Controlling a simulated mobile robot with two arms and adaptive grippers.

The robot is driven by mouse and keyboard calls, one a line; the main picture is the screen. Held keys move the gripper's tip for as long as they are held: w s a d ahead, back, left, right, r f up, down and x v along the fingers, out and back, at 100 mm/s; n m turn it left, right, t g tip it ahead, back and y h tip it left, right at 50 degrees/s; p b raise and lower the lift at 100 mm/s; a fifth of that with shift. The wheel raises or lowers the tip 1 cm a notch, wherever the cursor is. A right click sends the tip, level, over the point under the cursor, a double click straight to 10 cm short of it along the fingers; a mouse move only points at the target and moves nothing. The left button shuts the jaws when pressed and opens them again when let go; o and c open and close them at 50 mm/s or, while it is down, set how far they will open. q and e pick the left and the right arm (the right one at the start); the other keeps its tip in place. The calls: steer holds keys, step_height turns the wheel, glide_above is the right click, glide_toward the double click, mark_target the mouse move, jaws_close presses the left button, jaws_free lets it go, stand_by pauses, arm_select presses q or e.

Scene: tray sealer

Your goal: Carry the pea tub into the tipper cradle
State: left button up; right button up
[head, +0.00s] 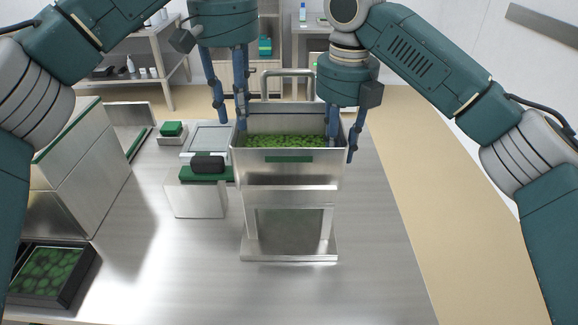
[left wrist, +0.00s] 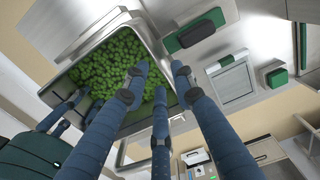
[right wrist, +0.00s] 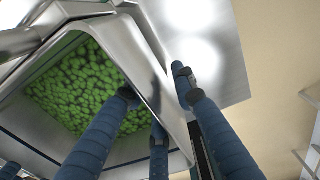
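The pea tub (head: 288,171) is a steel tub with a green label, full of green peas. It stands upright at the middle of the head view, above a steel frame (head: 289,256) with a window-like opening. I cannot tell whether this frame is the tipper cradle, or whether the tub rests on it. My left gripper (head: 231,121) is open at the tub's left wall, one finger outside and others over the peas (left wrist: 112,62). My right gripper (head: 341,152) is open astride the right wall (right wrist: 150,75), with fingers on both sides. Finger contact is unclear.
A tubular handle (head: 287,72) rises behind the tub. To the left are a white block (head: 196,200) with a green-and-black top, a pale tray (head: 208,137) and a steel box (head: 85,170). A black crate (head: 78,283) of green produce lies front left. The steel table's front right is clear.

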steer(key=shift+r, duration=0.1)
arm_select(q)
step_height(320, 180, up, 3)
steer(key=shift+f, duration=0.2)
arm_select(e)
step_height(320, 180, up, 12)
stand_by(0.5)
